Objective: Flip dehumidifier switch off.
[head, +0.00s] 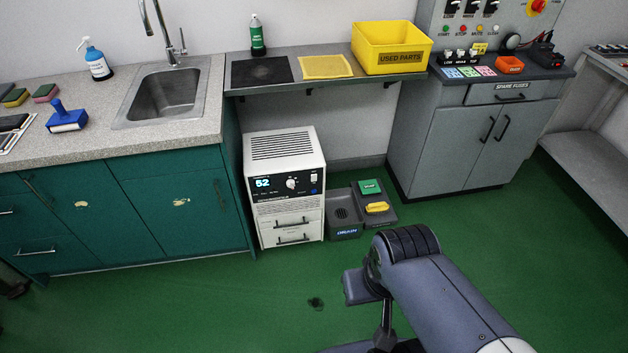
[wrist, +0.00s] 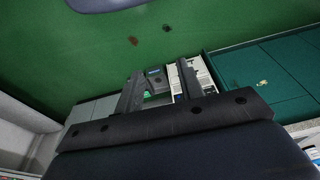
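The white dehumidifier (head: 284,150) stands on the green floor under the grey shelf in the head view. Its black front panel has a lit "52" display, a round knob (head: 291,184) and a small white switch (head: 314,178) at the right with a blue button below it. The switch's position is too small to tell. In the wrist view my gripper (wrist: 160,70) is open, its two dark fingers apart with nothing between them. Part of the dehumidifier (wrist: 204,76) shows, upside down, beyond the right finger. In the head view my arm is in front, well short of the dehumidifier.
A drain box (head: 344,214) and a grey tray with green and yellow items stand right of the dehumidifier. Teal cabinets (head: 140,210) are left, a grey cabinet (head: 465,150) right. A yellow bin (head: 391,47) sits on the shelf.

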